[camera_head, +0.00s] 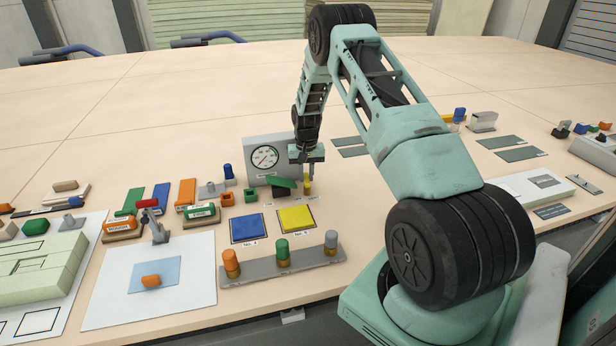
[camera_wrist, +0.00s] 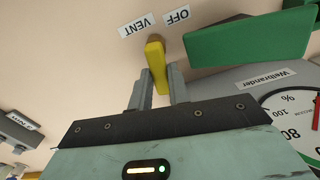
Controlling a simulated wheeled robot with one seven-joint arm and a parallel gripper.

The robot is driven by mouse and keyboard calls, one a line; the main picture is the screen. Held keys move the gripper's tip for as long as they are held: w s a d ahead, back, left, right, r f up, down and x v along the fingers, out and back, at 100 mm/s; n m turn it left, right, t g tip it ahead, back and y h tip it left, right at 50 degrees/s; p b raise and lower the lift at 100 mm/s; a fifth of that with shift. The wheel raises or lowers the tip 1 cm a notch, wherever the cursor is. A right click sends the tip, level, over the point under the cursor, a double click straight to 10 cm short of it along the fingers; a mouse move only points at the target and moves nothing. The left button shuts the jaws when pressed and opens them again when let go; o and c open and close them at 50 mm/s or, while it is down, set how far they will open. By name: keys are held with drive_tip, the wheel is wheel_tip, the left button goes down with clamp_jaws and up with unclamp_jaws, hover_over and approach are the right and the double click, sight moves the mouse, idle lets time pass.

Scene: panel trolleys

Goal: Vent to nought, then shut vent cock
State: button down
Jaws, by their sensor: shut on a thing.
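The yellow vent cock handle (camera_wrist: 154,60) stands between the two fingers of my gripper (camera_wrist: 160,82), which is shut on it. Its far end lies between the VENT label (camera_wrist: 137,25) and the OFF label (camera_wrist: 176,14), nearer VENT. The handle also shows in the head view (camera_head: 307,187), partly covered by my gripper (camera_head: 312,175). The pressure gauge (camera_head: 266,157) sits on a grey upright panel left of my gripper. Its needle is too small to read there, and the wrist view cuts off most of the dial (camera_wrist: 296,115).
A green lever (camera_wrist: 250,40) lies close beside the handle, in front of the gauge panel. Blue (camera_head: 248,228) and yellow (camera_head: 297,218) pads and a grey rail with coloured knobs (camera_head: 282,266) are nearer the front edge. The bench behind is largely clear.

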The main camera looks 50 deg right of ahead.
drive_tip(key=shift+w+a+n, duration=0.15)
drive_tip(key=shift+n, duration=0.65)
drive_tip(key=c, duration=1.3)
unclamp_jaws()
